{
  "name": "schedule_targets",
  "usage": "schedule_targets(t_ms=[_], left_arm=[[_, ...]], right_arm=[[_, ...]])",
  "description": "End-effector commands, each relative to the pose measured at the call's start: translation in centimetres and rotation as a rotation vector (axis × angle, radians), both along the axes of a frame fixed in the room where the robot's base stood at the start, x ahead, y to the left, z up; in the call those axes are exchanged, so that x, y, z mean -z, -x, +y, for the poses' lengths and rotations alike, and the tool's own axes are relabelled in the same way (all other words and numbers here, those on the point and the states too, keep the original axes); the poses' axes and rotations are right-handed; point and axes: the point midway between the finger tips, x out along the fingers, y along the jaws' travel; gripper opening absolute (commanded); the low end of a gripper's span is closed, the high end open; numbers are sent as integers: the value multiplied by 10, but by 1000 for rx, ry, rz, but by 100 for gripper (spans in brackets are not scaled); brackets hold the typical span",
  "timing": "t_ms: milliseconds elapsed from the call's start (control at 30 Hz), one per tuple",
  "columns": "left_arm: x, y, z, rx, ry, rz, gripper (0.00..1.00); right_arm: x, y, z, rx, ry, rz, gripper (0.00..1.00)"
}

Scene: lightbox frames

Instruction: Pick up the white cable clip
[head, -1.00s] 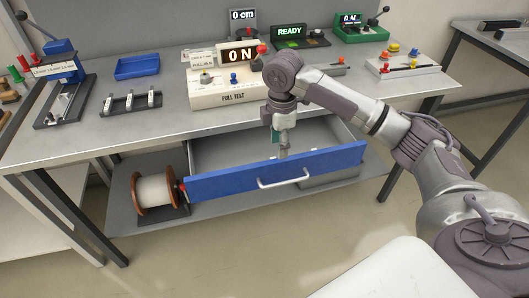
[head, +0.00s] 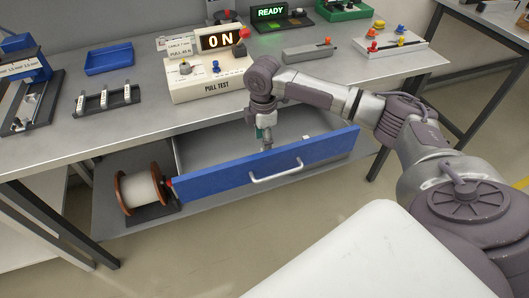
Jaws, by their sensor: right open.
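The blue-fronted drawer (head: 215,179) under the bench is pulled open. A small white piece (head: 306,137) shows inside it near the right part of the front panel; it may be the white cable clip, but it is too small to tell. My right gripper (head: 267,147) points down at the drawer, just behind the front panel and left of the white piece. Its fingertips are small and partly hidden by the panel. It is open, and I see nothing held in it. My left gripper is out of view.
The bench top (head: 140,125) overhangs the drawer. On it stand the pull test box (head: 210,85), a blue tray (head: 109,59) and a black rack with white pieces (head: 104,101). A cable spool (head: 140,189) stands left of the drawer on the lower shelf.

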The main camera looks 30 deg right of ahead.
Motion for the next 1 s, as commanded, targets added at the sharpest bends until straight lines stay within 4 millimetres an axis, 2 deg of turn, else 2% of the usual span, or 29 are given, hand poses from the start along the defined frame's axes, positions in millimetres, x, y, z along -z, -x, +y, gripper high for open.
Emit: schedule_targets(t_ms=[67,200,500,533,800,1000], left_arm=[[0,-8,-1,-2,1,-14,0],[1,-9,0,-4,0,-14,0],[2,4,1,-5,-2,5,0],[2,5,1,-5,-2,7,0],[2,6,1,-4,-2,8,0],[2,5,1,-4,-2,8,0]], right_arm=[[15,1,1,0,0,4,50],[33,0,1,1,0,3,50],[40,0,1,0,1,0,50],[40,0,1,0,1,0,48],[39,0,1,0,0,0,5],[39,0,1,0,0,0,5]])
